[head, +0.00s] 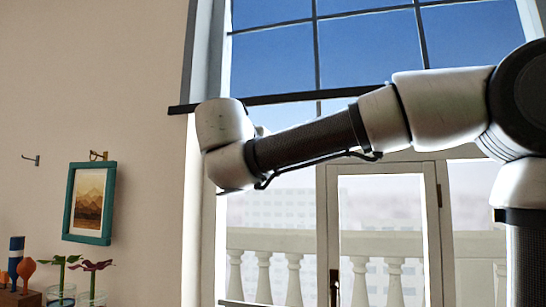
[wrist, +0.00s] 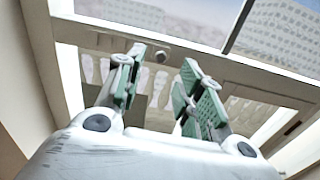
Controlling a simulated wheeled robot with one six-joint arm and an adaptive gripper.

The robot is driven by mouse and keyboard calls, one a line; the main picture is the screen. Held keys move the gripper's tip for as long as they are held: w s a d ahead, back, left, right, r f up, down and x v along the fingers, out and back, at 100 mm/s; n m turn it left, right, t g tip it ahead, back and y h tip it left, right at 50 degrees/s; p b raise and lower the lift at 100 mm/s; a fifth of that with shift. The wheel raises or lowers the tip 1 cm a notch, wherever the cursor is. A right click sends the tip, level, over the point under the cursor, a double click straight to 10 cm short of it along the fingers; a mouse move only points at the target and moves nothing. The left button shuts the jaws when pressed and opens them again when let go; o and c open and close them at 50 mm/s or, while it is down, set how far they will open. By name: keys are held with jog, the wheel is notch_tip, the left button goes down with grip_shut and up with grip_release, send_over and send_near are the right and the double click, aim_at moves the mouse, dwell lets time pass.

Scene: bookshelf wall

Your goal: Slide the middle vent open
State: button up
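My gripper (wrist: 160,88) shows in the wrist view with two green-padded fingers spread apart. I see nothing held between them. Beyond the fingers is a pale window frame bar (wrist: 215,66) with a small round knob (wrist: 162,56) on it, just above the gap between the fingertips. I cannot tell whether the fingers touch the bar. No vent can be clearly made out in either view, so whether the middle one is open or closed cannot be told. In the head view my arm reaches left across the tall window (head: 380,50); the fingers do not show there.
A glazed door (head: 385,235) stands below a dark crossbar (head: 290,97), with a balustrade (head: 290,240) outside. On the left wall hangs a teal-framed picture (head: 70,205). Below it are plants in glass jars (head: 90,298) and wooden pieces (head: 27,268).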

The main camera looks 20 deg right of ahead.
jog(key=x, duration=0.8)
jog(key=shift+n, duration=0.3)
jog(key=shift+s+d, duration=0.1)
grip_shut()
